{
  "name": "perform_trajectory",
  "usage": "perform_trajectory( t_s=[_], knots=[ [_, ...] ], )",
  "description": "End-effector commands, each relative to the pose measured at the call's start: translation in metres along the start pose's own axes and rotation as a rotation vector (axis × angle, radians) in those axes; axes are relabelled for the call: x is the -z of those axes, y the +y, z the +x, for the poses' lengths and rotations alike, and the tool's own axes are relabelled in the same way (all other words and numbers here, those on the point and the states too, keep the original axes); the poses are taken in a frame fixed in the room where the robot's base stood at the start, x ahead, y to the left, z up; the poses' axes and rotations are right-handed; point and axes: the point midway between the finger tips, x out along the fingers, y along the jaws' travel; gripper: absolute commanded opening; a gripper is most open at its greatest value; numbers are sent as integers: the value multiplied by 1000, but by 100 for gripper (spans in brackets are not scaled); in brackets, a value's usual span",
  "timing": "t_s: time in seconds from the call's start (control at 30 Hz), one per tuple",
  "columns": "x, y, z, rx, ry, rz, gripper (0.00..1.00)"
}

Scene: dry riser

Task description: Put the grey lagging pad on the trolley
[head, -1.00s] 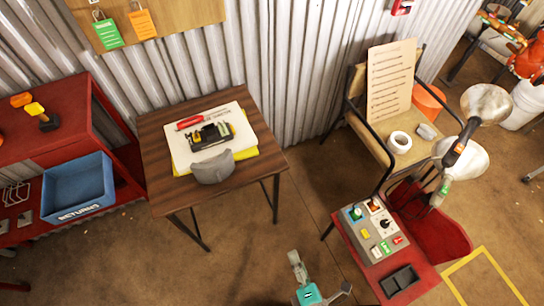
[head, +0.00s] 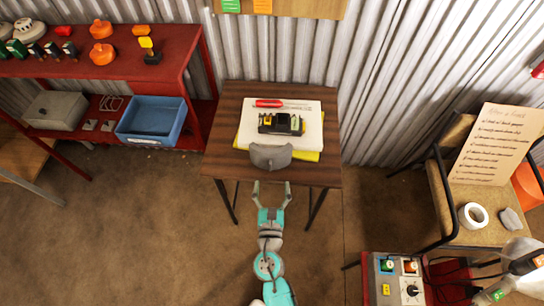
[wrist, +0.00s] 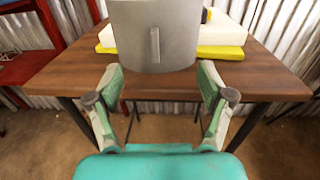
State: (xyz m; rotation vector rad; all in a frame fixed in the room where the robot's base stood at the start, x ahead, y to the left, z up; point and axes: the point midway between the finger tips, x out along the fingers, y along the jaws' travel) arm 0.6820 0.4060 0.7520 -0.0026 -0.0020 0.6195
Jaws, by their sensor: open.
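The grey lagging pad (head: 270,157), a curved shell, stands at the front edge of the brown table (head: 222,143). In the wrist view the pad (wrist: 125,30) has a raised upright rib on its near face. My gripper (head: 272,184) is open and empty, just in front of the pad, at the table's front edge. In the wrist view its fingers (wrist: 160,88) are spread below the pad, with no contact visible. A black tube-framed piece with a wooden deck (head: 450,212) at the right may be the trolley; I cannot tell for sure.
Behind the pad lie a white slab (head: 313,115), a yellow sheet (head: 308,156), a black-and-yellow device (head: 281,124) and a red tool (head: 267,103). A red bench (head: 150,66) and blue bin (head: 150,120) stand left. The wooden deck holds a white roll (head: 473,215), grey lump (head: 511,219) and notice board (head: 500,145).

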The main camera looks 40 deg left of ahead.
Motion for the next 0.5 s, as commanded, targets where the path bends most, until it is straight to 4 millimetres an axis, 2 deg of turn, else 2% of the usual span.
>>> perform_trajectory(
  t_s=[0.1,0.37,0.5],
  knots=[
    [0,0,14,2,0,1,80],
    [-2,2,31,0,0,3,80],
    [-5,6,51,0,-1,4,80]
  ],
)
